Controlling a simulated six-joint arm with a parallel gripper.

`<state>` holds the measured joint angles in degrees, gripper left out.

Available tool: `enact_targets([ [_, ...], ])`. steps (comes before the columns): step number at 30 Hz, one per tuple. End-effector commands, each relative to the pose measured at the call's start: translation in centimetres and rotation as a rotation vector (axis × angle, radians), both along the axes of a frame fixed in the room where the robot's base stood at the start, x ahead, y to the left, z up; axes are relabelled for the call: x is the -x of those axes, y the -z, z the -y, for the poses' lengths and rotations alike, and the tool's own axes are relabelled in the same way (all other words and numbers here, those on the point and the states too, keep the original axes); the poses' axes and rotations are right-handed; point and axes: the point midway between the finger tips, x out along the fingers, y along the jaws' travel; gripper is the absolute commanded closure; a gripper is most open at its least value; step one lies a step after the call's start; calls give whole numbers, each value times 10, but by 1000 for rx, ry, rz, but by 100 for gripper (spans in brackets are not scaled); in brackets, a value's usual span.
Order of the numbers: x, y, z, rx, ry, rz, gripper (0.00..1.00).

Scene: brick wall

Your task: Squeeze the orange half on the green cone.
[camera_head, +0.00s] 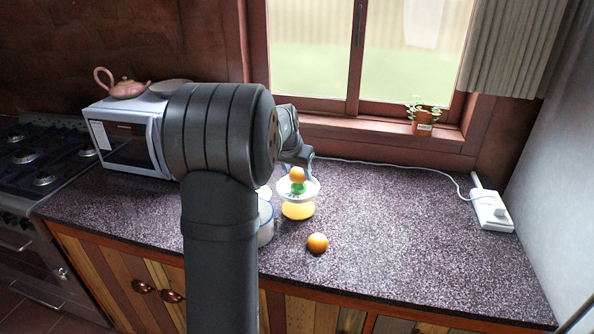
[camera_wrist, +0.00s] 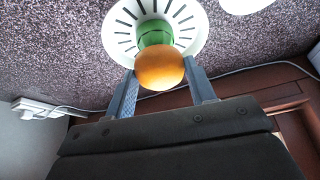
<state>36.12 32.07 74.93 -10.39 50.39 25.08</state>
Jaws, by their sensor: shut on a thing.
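The orange half (camera_head: 298,174) is above the green cone (camera_head: 298,188), at the middle of the white slotted dish (camera_head: 312,188) of a juicer with a yellow-orange lower bowl (camera_head: 298,210). In the wrist view the orange half (camera_wrist: 160,68) covers part of the green cone (camera_wrist: 155,36); the dish (camera_wrist: 192,22) surrounds the cone. My gripper (camera_wrist: 162,78) is shut on the orange half, one finger on each side. I cannot tell whether the orange presses on the cone. In the head view my arm hides most of the gripper.
Another orange piece (camera_head: 317,243) lies on the speckled counter (camera_head: 400,235) in front of the juicer. A white container (camera_head: 265,222), partly behind my arm, stands left of the juicer. A microwave (camera_head: 125,140) is at left, a power strip (camera_head: 492,210) at right. The right counter is mostly clear.

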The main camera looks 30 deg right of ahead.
Motion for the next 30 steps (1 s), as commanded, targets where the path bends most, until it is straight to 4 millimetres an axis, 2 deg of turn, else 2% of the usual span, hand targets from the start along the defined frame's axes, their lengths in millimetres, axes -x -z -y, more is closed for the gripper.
enact_targets([
  [5, 1, 3, -1, -6, -24, -5, 77],
  [18, 1, 0, -1, -3, -295, -4, 77],
  [30, 1, 0, -1, -2, -252, -3, 77],
])
